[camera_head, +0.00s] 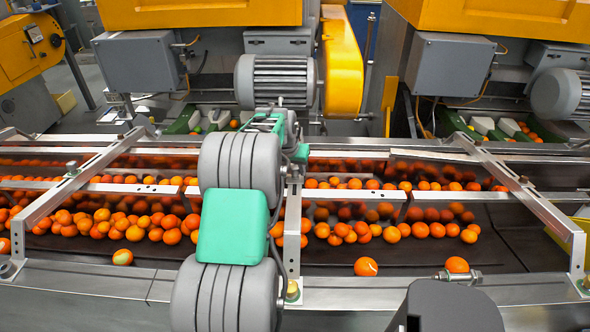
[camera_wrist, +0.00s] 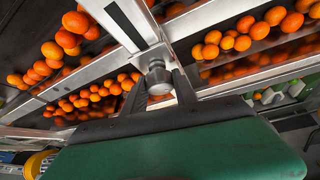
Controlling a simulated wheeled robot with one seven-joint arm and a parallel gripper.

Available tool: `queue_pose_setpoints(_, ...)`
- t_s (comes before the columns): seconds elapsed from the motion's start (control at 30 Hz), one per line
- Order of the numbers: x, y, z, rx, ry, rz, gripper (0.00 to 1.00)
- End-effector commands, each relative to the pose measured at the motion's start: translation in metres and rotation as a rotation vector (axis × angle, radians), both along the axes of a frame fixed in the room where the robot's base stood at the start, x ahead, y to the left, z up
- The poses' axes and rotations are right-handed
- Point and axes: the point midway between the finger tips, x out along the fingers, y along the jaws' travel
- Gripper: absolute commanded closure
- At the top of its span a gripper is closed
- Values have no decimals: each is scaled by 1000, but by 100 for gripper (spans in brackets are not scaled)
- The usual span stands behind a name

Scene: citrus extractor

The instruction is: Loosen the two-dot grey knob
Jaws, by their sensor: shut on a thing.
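In the wrist view a grey metal knob (camera_wrist: 159,80) stands on a metal frame rail above the orange conveyor. The two dark fingers of my gripper (camera_wrist: 158,88) are on either side of it, and the gripper is shut on it. The dot marking on the knob cannot be made out. In the head view my grey and green arm reaches over the conveyor and hides the fingers and the held knob.
Another small knob (camera_head: 72,168) sits on the left cross-bar. A brass-coloured fitting (camera_head: 292,290) is at the front edge. A motor (camera_head: 275,82) and yellow housings stand behind.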

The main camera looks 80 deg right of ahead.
Motion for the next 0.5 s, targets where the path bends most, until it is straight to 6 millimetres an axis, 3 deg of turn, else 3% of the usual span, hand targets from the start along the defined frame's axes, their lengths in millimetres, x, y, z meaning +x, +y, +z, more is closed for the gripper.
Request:
queue_pose_setpoints(0.23,-1,0,0,0,1,-1,99)
queue_pose_setpoints(0.5,-1,1,-1,1,-2,6,100)
